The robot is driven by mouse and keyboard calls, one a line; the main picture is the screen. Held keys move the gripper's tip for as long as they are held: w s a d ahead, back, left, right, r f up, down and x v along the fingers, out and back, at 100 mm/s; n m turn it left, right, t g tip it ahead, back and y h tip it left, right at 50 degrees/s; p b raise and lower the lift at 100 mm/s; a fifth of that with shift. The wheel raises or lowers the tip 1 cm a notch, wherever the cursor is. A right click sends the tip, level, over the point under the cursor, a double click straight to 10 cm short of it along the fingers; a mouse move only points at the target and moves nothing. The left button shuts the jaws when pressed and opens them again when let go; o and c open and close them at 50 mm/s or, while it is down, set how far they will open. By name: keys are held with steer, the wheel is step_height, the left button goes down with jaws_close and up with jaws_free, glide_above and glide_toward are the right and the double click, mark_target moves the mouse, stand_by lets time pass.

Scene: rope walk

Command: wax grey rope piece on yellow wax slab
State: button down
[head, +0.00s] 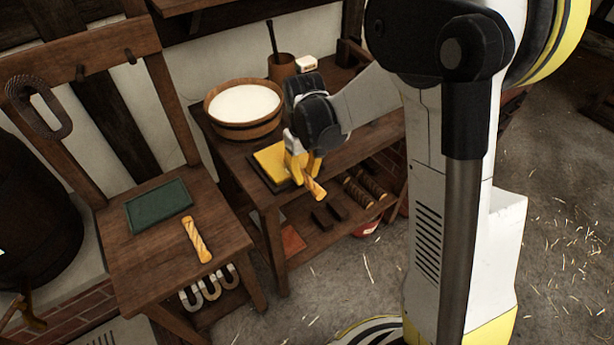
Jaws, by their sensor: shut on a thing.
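The yellow wax slab (267,161) lies in a dark shallow holder on the near left part of the dark wooden bench. My gripper (302,170) is over the right side of the slab and hides part of it. It is shut on a short twisted rope piece (314,189), which looks golden tan rather than grey and whose near end sticks out past the bench's front edge. I cannot tell whether the rope touches the wax. Another tan rope piece (197,240) lies on the wooden stand at left. I see no clearly grey rope piece.
A wooden tub with white contents (244,104) stands behind the slab, with a brown pot (282,67) and small white box (306,63) farther back.

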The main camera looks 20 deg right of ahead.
steer(key=shift+w+a, duration=0.25)
steer(key=shift+w, duration=0.45)
steer(key=shift+w+r+p, duration=0.25)
steer(key=shift+p, duration=0.05)
steer(key=shift+s+r+p, duration=0.25)
steer(key=shift+r+p, duration=0.25)
steer(key=shift+r, duration=0.75)
steer(key=shift+r+p, duration=1.8)
steer(key=shift+r, duration=0.8)
